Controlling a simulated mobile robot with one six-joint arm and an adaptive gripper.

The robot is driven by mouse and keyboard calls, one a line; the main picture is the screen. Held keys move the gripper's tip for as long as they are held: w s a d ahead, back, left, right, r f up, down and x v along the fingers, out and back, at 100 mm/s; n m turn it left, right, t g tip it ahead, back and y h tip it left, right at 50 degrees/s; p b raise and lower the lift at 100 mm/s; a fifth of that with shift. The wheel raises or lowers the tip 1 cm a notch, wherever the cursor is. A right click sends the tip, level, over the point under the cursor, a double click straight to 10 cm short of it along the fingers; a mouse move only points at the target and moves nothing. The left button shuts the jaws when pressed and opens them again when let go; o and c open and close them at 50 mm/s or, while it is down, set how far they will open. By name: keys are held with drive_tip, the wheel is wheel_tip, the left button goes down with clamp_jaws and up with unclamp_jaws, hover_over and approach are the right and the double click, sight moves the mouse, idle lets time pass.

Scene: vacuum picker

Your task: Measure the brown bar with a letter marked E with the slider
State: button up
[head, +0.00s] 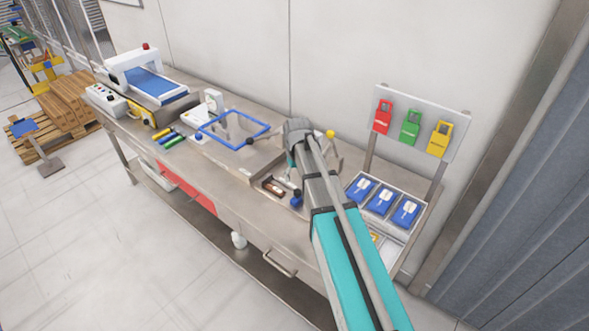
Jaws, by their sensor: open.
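A small brown bar (272,187) with a pale mark lies in a shallow tray on the steel workbench, left of my arm. Its letter is too small to read. A blue knob (297,198) sits just right of the bar; I cannot tell whether it belongs to the slider. My gripper (290,180) hangs down near the bar and the knob, open. It is small and partly hidden by my arm, and I see nothing held in it. I cannot tell its exact gap to the bar.
On the workbench (228,208) stand a blue-belted machine (150,84), a blue square frame (232,122), several coloured cylinders (172,140) and blue bins (380,201). A yellow knob (330,134) rises behind my arm. Red, green and yellow tags hang on a panel (455,117).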

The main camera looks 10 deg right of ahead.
drive_tip(key=s+f+m+b, duration=0.1)
drive_tip(key=s+f+b, duration=0.1)
drive_tip(key=s, duration=0.7)
drive_tip(key=s+f+m+b, duration=0.1)
drive_tip(key=s+f+b, duration=0.1)
drive_tip(key=s, duration=0.7)
drive_tip(key=shift+s+d+f, duration=0.15)
drive_tip(key=shift+s+d, duration=0.15)
